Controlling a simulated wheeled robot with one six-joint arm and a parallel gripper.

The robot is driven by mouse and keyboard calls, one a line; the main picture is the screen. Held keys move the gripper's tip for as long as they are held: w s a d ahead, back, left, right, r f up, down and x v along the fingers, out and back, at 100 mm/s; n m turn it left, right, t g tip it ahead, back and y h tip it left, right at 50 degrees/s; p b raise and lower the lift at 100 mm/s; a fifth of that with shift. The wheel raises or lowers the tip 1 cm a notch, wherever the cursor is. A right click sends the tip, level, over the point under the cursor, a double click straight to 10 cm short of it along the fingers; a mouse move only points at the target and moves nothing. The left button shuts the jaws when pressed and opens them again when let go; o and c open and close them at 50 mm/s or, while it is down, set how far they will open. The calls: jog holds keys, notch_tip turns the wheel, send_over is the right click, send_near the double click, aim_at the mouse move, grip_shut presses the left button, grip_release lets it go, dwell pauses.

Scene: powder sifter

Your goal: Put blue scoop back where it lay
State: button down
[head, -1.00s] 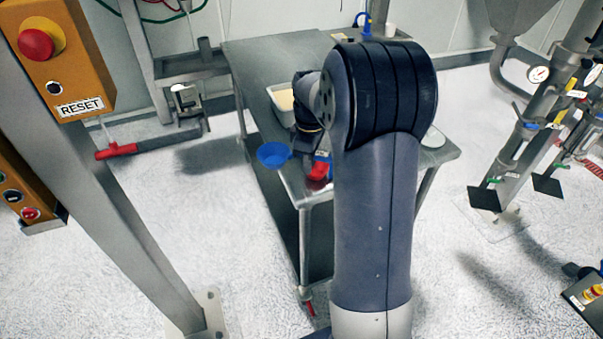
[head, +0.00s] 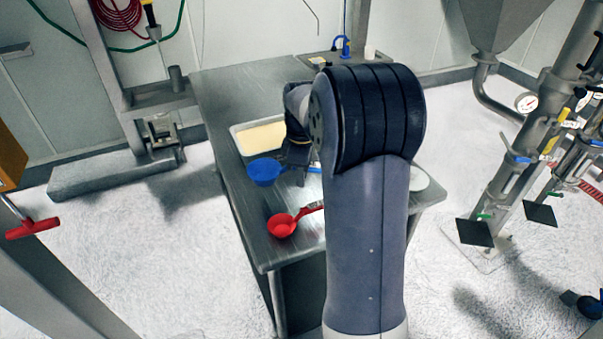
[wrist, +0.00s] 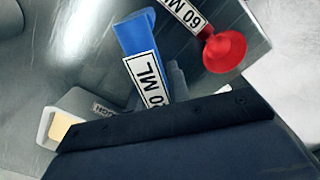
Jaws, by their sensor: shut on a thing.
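The blue scoop (head: 264,172) shows in the head view just left of my gripper, its bowl out over the table near the tray. In the wrist view its blue handle (wrist: 137,38), with a label ending in "0 ML", runs to my gripper (wrist: 172,85). I cannot tell whether the scoop touches the table (head: 222,95).
A red scoop (head: 283,226) lies near the table's front edge; it also shows in the wrist view (wrist: 225,52), labelled 60 ML. A white tray of pale powder (head: 262,137) stands behind the blue scoop. A blue tap (head: 345,46) and white cup (head: 370,52) are at the back.

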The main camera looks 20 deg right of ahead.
notch_tip(320, 180, down, 7)
jog(key=b, duration=0.6)
jog(key=shift+s+a+r, duration=0.1)
jog(key=shift+a+r, duration=0.05)
jog(key=shift+f+b, duration=0.35)
jog(key=shift+f, duration=0.25)
jog(key=c, duration=1.3)
grip_release()
jog(key=shift+o, duration=0.2)
notch_tip(320, 180, up, 11)
jog(key=shift+f+p, duration=0.1)
jog(key=shift+p, duration=0.3)
